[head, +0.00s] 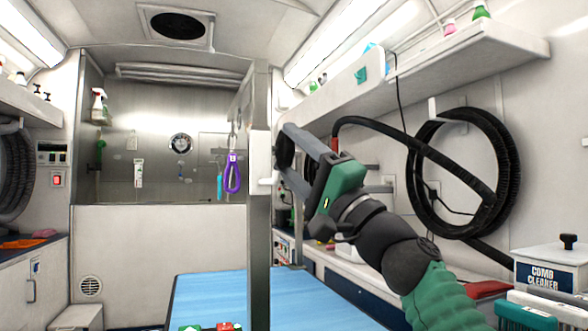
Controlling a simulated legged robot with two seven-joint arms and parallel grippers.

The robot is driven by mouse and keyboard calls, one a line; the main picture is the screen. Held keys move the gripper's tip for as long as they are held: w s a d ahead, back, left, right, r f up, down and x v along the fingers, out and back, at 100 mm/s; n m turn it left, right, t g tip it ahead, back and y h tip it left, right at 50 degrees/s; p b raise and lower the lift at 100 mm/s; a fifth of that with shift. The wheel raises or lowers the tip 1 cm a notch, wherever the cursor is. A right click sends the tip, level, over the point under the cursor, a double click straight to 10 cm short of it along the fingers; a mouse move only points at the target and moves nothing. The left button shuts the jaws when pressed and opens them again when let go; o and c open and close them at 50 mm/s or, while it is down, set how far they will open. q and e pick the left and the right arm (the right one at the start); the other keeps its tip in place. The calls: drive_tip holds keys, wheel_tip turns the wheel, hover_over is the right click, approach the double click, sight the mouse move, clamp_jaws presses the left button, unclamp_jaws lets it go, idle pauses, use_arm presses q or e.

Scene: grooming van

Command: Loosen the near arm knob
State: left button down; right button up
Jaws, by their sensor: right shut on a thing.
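The near arm post (259,230) stands upright at the near edge of the grooming table (220,290), with a pale clamp block (260,156) partway up. A dark round knob (284,152) sits at the right side of this block. My right gripper (285,150) reaches in from the lower right. Its two grey fingers lie above and below the knob and are shut on it. The fingers partly cover the knob. My left gripper is not in view.
A purple loop (232,174) hangs behind the post at left. A black hose (475,120) hangs coiled on the right wall. A shelf (460,62) runs above my right arm. A comb cleaner box (548,268) stands at the lower right.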

drive_tip(key=shift+w, duration=0.1)
idle(0.4)
drive_tip(key=o, duration=1.4)
drive_tip(key=shift+w+a, duration=0.1)
drive_tip(key=shift+a, duration=0.05)
drive_tip(key=shift+c, duration=0.2)
drive_tip(key=v, duration=1.7)
drive_tip(key=shift+b, duration=0.45)
